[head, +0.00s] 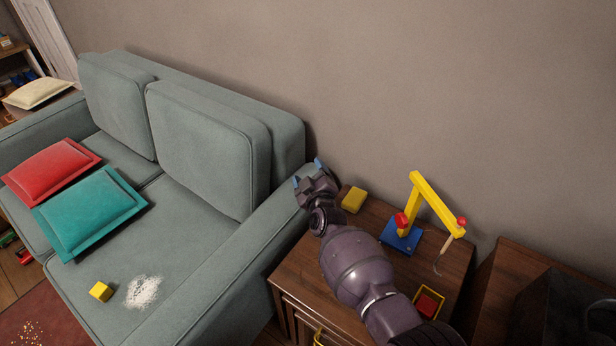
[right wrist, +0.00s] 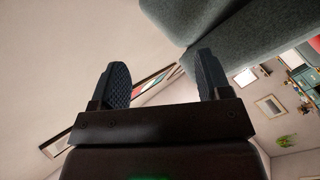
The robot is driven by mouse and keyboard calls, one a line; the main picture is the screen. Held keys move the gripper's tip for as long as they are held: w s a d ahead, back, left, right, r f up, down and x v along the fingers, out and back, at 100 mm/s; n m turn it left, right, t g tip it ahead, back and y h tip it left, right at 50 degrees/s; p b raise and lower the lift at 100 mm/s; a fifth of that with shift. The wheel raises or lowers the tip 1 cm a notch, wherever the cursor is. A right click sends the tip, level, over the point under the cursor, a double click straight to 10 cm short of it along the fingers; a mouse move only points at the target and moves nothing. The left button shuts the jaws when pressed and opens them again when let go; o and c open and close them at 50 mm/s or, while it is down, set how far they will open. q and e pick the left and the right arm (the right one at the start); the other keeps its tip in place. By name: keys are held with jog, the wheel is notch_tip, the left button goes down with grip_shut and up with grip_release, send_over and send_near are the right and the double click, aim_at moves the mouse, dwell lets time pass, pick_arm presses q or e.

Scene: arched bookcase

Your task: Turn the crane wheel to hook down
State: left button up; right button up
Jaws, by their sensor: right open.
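The toy crane (head: 433,202) stands on the dark wooden cabinet at the right of the head view. It has a blue base (head: 402,238), a yellow mast and boom, and red round parts at the mast and at the boom's end. A thin hook (head: 439,264) hangs from the boom's end, low near the cabinet top. My right gripper (head: 308,171) is open and empty over the sofa arm's far end, left of the crane and apart from it. Its open fingers also show in the right wrist view (right wrist: 162,80). My left gripper is not in view.
A yellow block (head: 353,199) lies on the cabinet (head: 345,247) left of the crane. A small yellow-framed tray with a red block (head: 426,305) sits near the front, beside my right arm. The grey-green sofa (head: 207,146) adjoins the cabinet's left. A wall stands behind.

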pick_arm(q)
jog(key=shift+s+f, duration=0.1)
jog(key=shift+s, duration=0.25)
pick_arm(e)
jog(key=shift+s+a+f+n+g, duration=0.2)
jog(key=shift+a+f+n+g, duration=0.1)
jog(key=shift+f+n, duration=0.1)
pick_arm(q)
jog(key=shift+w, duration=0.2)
pick_arm(e)
jog(key=shift+d, duration=0.1)
